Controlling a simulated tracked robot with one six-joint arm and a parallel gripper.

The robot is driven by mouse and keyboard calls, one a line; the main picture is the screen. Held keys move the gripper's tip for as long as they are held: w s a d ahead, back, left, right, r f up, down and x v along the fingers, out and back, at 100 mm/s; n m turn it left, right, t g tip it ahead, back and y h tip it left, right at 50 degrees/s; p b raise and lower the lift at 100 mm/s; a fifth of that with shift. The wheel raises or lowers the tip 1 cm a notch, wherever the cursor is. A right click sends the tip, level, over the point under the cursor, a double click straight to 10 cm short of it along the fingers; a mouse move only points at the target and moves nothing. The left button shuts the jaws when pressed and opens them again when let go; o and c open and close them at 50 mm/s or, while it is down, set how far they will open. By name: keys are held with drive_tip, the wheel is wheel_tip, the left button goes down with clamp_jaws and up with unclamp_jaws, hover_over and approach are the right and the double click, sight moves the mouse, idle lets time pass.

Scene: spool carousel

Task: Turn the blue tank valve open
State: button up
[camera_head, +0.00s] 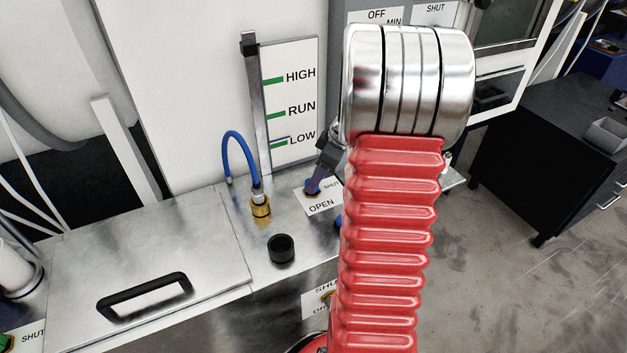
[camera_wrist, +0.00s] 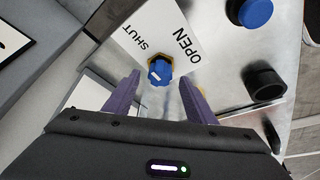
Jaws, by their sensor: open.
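The blue tank valve (camera_wrist: 159,71) is a small blue knob with a white mark on its face and a brass-coloured base. It stands on a white label plate (camera_wrist: 152,32) with SHUT at the left and OPEN at the right in the wrist view. My gripper (camera_wrist: 159,76) is open, with one purple finger on each side of the knob. Gaps show between the fingers and the knob. In the head view my gripper (camera_head: 317,180) is over the label plate (camera_head: 322,203), and my red arm hides part of this area.
A blue button (camera_wrist: 257,12) and a black cap (camera_wrist: 266,82) stand near the valve on the steel top. In the head view, a blue hose (camera_head: 235,140) on a brass fitting (camera_head: 260,204), a level gauge (camera_head: 289,105) and a handled lid (camera_head: 145,285) are to the left.

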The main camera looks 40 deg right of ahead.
drive_tip(key=shift+x, duration=1.05)
drive_tip(key=shift+c, duration=0.6)
drive_tip(key=c, duration=0.9)
